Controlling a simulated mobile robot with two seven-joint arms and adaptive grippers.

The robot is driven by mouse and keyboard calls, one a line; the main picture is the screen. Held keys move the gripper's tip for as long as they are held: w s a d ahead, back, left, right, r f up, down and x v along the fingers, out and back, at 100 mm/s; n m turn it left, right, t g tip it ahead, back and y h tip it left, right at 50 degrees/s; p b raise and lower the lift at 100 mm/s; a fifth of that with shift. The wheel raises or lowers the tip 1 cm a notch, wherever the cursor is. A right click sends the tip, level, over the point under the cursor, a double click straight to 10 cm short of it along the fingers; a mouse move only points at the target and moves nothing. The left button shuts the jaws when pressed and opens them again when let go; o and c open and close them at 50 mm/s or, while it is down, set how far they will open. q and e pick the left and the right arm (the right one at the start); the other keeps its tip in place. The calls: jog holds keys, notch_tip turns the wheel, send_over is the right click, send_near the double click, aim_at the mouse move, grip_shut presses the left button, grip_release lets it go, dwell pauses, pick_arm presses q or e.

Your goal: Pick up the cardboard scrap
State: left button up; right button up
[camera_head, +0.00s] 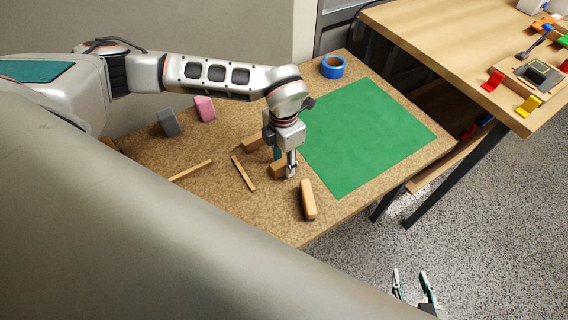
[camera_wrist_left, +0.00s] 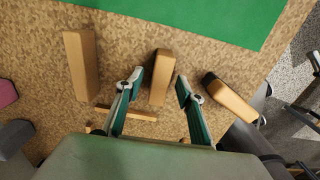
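My left gripper (camera_head: 284,164) points down over the brown speckled worktable, with its fingers spread. In the left wrist view, a tan block (camera_wrist_left: 161,77) lies between the fingertips of this gripper (camera_wrist_left: 158,86), with a gap on both sides. In the head view, that block (camera_head: 277,170) is partly hidden by the fingers. I cannot tell for certain which tan piece is the cardboard scrap. Another tan block (camera_head: 253,145) lies behind the gripper, and a dark-ended one (camera_head: 308,200) lies nearer the front edge. My right gripper (camera_head: 411,284) is open and empty, low over the floor.
Two thin strips, one (camera_head: 243,173) near the gripper and one (camera_head: 190,171) further left, lie on the table. A green mat (camera_head: 370,138) covers its right side. Blue tape (camera_head: 332,67), a pink block (camera_head: 205,108) and a grey block (camera_head: 168,122) stand further back. A wooden table (camera_head: 440,50) stands right.

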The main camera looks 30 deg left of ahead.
pick_arm(q)
jog(key=shift+w+f, duration=0.1)
jog(key=shift+f, duration=0.7)
jog(key=shift+c, duration=0.5)
jog(key=c, duration=0.8)
jog(key=shift+o, duration=0.2)
jog(key=shift+r, duration=0.1)
